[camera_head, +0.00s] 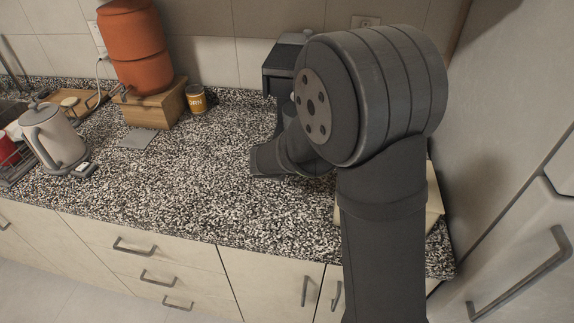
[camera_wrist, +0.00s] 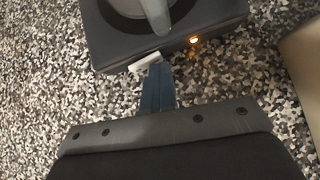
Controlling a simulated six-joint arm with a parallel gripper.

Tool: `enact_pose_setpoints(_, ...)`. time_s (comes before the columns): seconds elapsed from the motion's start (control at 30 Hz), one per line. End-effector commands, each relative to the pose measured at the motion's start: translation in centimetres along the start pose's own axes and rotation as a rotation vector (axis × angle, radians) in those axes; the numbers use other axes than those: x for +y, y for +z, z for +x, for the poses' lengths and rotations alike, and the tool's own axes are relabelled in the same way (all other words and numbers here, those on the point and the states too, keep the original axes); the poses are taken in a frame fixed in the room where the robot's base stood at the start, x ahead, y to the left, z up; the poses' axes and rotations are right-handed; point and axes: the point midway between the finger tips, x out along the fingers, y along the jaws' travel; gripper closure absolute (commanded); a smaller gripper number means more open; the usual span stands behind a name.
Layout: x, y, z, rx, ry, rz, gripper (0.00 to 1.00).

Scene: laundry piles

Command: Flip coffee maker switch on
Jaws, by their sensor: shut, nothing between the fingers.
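The coffee maker (camera_head: 278,72) is a dark machine at the back of the counter, mostly hidden behind my arm in the head view. In the wrist view its dark base (camera_wrist: 110,45) fills the top, with part of a round pot and handle above. A small white switch (camera_wrist: 145,62) sticks out of the base's front edge. A small orange light (camera_wrist: 194,39) glows to the right of it. My gripper (camera_wrist: 157,68) is shut and empty, its fingertips right at the switch; I cannot tell whether they touch it. The head view hides the fingertips behind my arm.
A white kettle (camera_head: 55,137), an orange dispenser (camera_head: 134,45) on a wooden stand (camera_head: 152,106) and a small jar (camera_head: 196,99) stand on the left. The speckled counter (camera_head: 190,170) is clear in the middle. A pale box-like object (camera_wrist: 303,60) is at the right in the wrist view.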

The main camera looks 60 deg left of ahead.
Motion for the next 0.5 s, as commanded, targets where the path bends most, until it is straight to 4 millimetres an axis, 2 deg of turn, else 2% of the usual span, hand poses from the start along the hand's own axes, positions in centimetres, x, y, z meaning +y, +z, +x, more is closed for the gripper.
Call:
enact_pose_setpoints(0.27, 1.3, -0.3, -0.3, -0.001, 0.004, 0.000, 1.00)
enact_pose_setpoints(0.5, 1.4, -0.4, -0.4, 0.000, 0.002, 0.000, 1.00)
